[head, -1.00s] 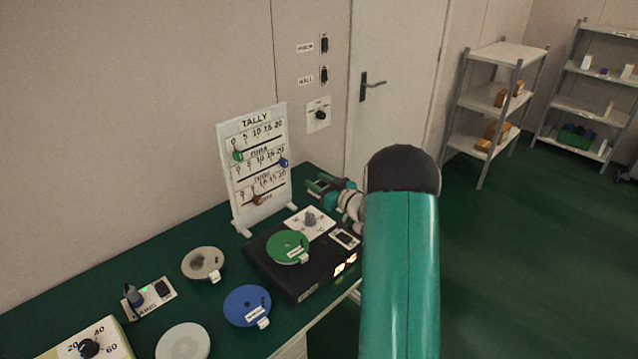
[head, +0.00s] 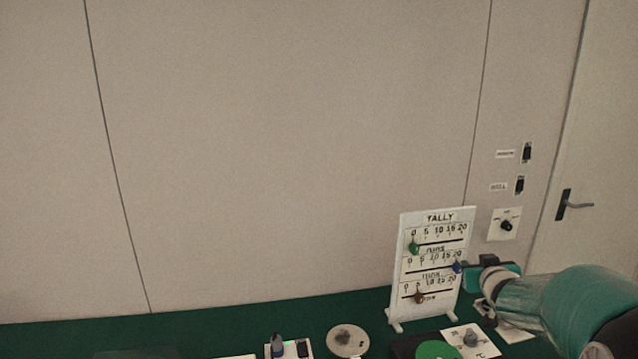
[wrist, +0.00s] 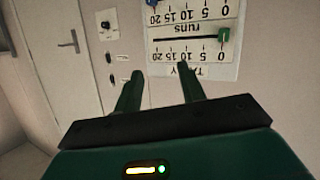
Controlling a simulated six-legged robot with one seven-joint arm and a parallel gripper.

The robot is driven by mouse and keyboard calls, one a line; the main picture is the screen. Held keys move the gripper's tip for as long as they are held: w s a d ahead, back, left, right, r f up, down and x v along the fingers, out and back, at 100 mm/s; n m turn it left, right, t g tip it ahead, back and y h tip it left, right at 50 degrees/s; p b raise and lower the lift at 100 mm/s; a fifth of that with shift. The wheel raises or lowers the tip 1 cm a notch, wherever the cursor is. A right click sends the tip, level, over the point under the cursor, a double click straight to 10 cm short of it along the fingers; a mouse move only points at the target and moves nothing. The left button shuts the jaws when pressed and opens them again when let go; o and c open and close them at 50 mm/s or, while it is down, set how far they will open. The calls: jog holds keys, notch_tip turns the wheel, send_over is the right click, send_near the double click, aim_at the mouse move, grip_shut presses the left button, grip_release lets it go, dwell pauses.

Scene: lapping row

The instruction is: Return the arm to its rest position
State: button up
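My arm (head: 580,305) reaches in from the lower right of the head view. My gripper (head: 480,272) is by the right edge of the white tally board (head: 432,262), close to the blue slider (head: 457,267); I cannot tell from here whether they touch. In the wrist view my gripper (wrist: 160,78) shows two dark green fingers spread apart with nothing between them. Beyond them, the tally board (wrist: 195,72) appears upside down, with its green slider (wrist: 224,35) in view.
The green table (head: 180,335) runs along the bottom, holding a round grey disc (head: 347,340), a green disc (head: 438,350) and a knob panel (head: 470,341). Wall switches (head: 527,153), a dial (head: 505,225) and a door handle (head: 572,205) are at right. The wall's left part is bare.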

jog(key=s+a+g+y, duration=0.1)
jog(key=s+a+g, duration=0.2)
jog(key=s+a, duration=0.4)
jog(key=s+a+g+y, duration=0.1)
jog(key=s+a, duration=0.6)
jog(key=s, duration=0.8)
jog(key=s+a+g, duration=0.4)
jog(key=s+a, duration=0.3)
jog(key=s, duration=0.4)
jog(key=shift+s+a+f+g+y, duration=0.2)
jog(key=shift+a+g+y, duration=0.1)
jog(key=shift+a+y, duration=0.1)
jog(key=shift+d, duration=0.15)
dwell(1.1)
